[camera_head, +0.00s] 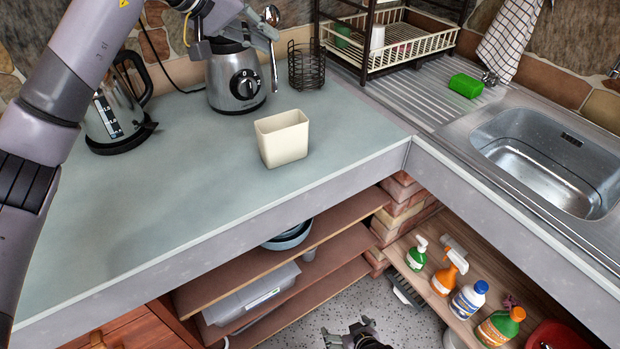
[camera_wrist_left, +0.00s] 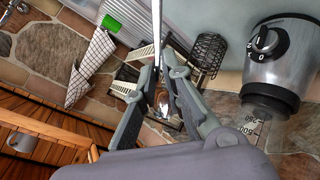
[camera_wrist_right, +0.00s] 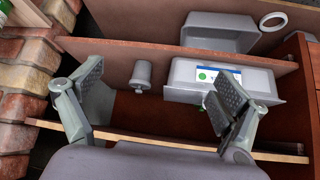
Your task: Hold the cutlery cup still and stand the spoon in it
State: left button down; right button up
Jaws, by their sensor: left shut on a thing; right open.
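The cream cutlery cup (camera_head: 284,143) stands upright and empty-looking on the grey-green worktop, with no gripper touching it. My left gripper (camera_head: 266,32) is above the back of the worktop, in front of the blender, shut on the metal spoon (camera_head: 274,70). The spoon hangs roughly upright, bowl up and handle down, behind the cup and above it. In the left wrist view the spoon (camera_wrist_left: 157,38) runs up from between the fingers (camera_wrist_left: 158,88). My right gripper (camera_head: 352,335) is low at the bottom, below the worktop edge; in the right wrist view its fingers (camera_wrist_right: 155,100) are wide apart and empty.
The blender (camera_head: 236,80) and wire basket (camera_head: 306,66) stand behind the cup, the kettle (camera_head: 115,105) at left. A dish rack (camera_head: 415,50) and sink (camera_head: 545,155) are at right. Shelves (camera_head: 250,265) lie under the worktop. The worktop around the cup is clear.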

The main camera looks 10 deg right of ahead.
jog(key=shift+o, duration=0.4)
jog(key=w+a+r+t+y, duration=0.1)
jog(key=w+a+r+t, duration=0.2)
jog(key=w+r, duration=0.6)
notch_tip(320, 180, up, 4)
jog(key=shift+w+a+f, duration=0.1)
jog(key=shift+w+a, duration=0.1)
jog(key=shift+a, duration=0.15)
jog(key=w+a+r+t, duration=0.1)
jog(key=w+r, duration=0.1)
jog(key=r, duration=0.4)
jog(key=w+a+r+t+y, duration=0.1)
jog(key=w+r, duration=0.1)
jog(key=r, duration=0.4)
jog(key=w+a+r+n+t, duration=0.1)
jog(key=r, duration=0.5)
jog(key=shift+w+r+y, duration=0.25)
jog(key=shift+w+y, duration=0.15)
jog(key=t+y, duration=0.2)
jog(key=t, duration=0.1)
send_near(288, 149)
jog(key=shift+s+f, duration=0.15)
jog(key=shift+s, duration=0.2)
jog(key=x, duration=1.2)
jog(key=shift+w+d, duration=0.1)
jog(key=shift+d, duration=0.05)
jog(key=shift+c, duration=0.4)
